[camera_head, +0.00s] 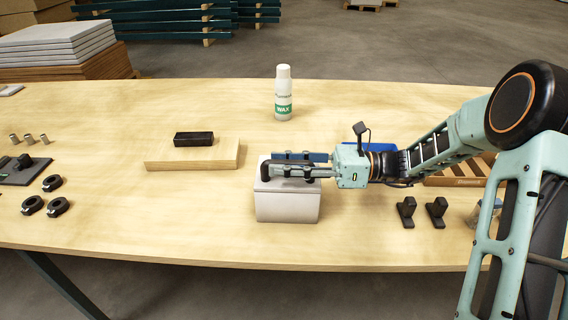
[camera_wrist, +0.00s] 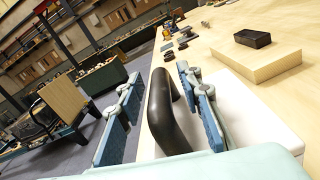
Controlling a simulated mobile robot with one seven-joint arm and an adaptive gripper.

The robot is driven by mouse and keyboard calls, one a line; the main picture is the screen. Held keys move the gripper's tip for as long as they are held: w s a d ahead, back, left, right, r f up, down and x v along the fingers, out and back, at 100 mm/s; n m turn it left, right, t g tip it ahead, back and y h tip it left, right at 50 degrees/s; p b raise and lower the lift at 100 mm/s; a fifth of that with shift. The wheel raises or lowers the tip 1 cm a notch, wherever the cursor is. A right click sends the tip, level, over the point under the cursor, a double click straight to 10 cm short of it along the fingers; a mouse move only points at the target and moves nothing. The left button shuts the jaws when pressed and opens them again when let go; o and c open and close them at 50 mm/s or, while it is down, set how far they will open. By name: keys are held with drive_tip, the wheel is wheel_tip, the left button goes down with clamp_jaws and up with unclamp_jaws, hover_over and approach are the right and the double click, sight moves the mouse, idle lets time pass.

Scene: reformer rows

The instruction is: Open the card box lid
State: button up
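The card box (camera_head: 287,206) is a pale grey box standing near the front middle of the table. A dark curved handle (camera_head: 265,170) shows at its top left in the head view, and the handle is large in the wrist view (camera_wrist: 168,115). The lid appears down, though my gripper hides much of the top. My gripper (camera_head: 302,166) is just over the box, coming from the right. In the wrist view its blue-padded fingers (camera_wrist: 163,112) are apart, one on each side of the handle. The right finger is close to the handle; a gap shows at the left one.
A wooden board (camera_head: 190,156) with a black block (camera_head: 194,139) lies left of the box. A white wax bottle (camera_head: 283,93) stands behind. A blue item (camera_head: 370,148) and two black stands (camera_head: 407,212) are at the right. Black rings (camera_head: 53,183) lie at the far left.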

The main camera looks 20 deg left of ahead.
drive_tip(key=shift+c, duration=0.5)
clamp_jaws()
drive_tip(key=shift+r+p, duration=0.15)
drive_tip(key=shift+p, duration=0.15)
